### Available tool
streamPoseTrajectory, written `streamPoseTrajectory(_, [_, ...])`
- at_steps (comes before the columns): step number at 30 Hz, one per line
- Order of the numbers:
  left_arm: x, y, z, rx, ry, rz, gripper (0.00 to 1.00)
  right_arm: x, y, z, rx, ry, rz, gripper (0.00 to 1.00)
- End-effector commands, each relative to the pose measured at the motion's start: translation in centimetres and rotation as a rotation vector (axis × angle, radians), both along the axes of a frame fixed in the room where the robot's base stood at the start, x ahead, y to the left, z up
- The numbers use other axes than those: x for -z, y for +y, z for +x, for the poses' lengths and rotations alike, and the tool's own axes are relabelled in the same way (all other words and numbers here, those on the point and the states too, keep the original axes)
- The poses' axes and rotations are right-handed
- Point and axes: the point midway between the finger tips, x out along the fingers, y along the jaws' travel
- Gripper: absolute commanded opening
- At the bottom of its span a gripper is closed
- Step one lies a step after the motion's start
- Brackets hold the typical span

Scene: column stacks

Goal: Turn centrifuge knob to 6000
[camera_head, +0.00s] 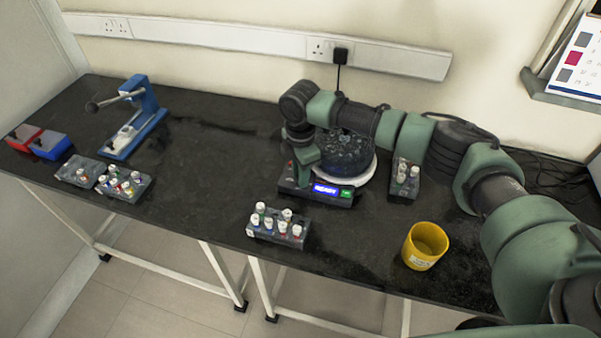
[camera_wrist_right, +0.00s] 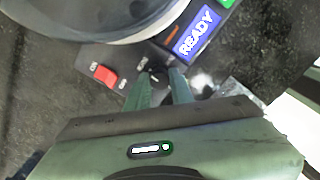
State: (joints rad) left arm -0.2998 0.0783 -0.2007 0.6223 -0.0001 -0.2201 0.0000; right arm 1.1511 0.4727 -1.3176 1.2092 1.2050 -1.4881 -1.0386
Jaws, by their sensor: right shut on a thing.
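The centrifuge (camera_head: 362,180) stands near the middle of the bench, its round bowl partly hidden behind my right arm. Its front panel has a lit blue display reading READY (camera_head: 327,189), which also shows in the right wrist view (camera_wrist_right: 196,36). My right gripper (camera_head: 300,180) points down at the left part of this panel. In the wrist view its two green fingertips (camera_wrist_right: 160,84) are shut on the small dark knob (camera_wrist_right: 157,74), mostly hidden between them. A red on/off switch (camera_wrist_right: 104,74) sits left of the knob. My left gripper is not in view.
A rack of capped tubes (camera_head: 275,234) stands in front of the centrifuge, another rack (camera_head: 404,190) to its right. A yellow cup (camera_head: 425,246) is near the front edge. A blue press (camera_head: 146,105), more racks and blue and red boxes are at left. The bench between is clear.

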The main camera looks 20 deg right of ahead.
Motion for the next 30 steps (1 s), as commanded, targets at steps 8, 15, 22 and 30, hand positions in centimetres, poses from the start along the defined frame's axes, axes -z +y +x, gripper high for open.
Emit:
streamPoseTrajectory(8, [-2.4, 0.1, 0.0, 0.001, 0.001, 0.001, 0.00, -0.4, 0.1, -0.1, 0.135, 0.004, 0.000, 0.00])
streamPoseTrajectory(15, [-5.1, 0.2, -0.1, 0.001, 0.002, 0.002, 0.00, -0.5, 0.1, -0.1, 0.348, 0.005, 0.000, 0.00])
streamPoseTrajectory(22, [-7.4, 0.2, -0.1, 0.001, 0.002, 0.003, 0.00, -0.5, 0.1, 0.0, 0.567, 0.004, 0.000, 0.00])
streamPoseTrajectory(30, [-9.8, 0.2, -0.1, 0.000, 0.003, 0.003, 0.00, -0.4, 0.0, 0.1, 0.824, 0.003, -0.001, 0.00])
